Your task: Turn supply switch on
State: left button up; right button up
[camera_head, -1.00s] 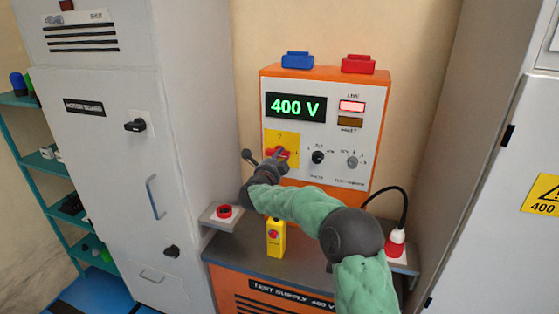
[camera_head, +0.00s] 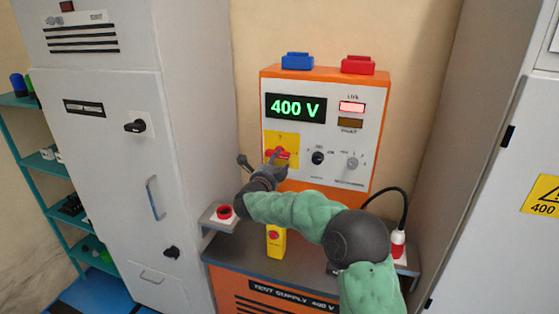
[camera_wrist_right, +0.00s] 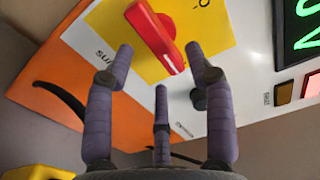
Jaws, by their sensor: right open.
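The supply switch is a red rotary handle (camera_wrist_right: 158,35) on a yellow plate (camera_wrist_right: 195,20) at the lower left of the orange-and-white supply panel. In the head view the red handle (camera_head: 277,154) shows just above my right gripper (camera_head: 273,162), partly covered by it. The display (camera_head: 296,107) reads 400 V in green, and the LIVE lamp (camera_head: 352,106) glows red. In the right wrist view my right gripper (camera_wrist_right: 160,75) is open and empty, with its fingers apart and the handle just beyond their tips. My left gripper is out of view.
A grey cabinet (camera_head: 110,190) stands on the left, another (camera_head: 500,220) on the right. A red button box (camera_head: 222,214) and a yellow box (camera_head: 276,242) sit by the bench below. A black knob (camera_head: 318,158) is right of the switch.

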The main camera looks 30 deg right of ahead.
jog(key=v, duration=0.8)
jog(key=shift+s+a, duration=0.3)
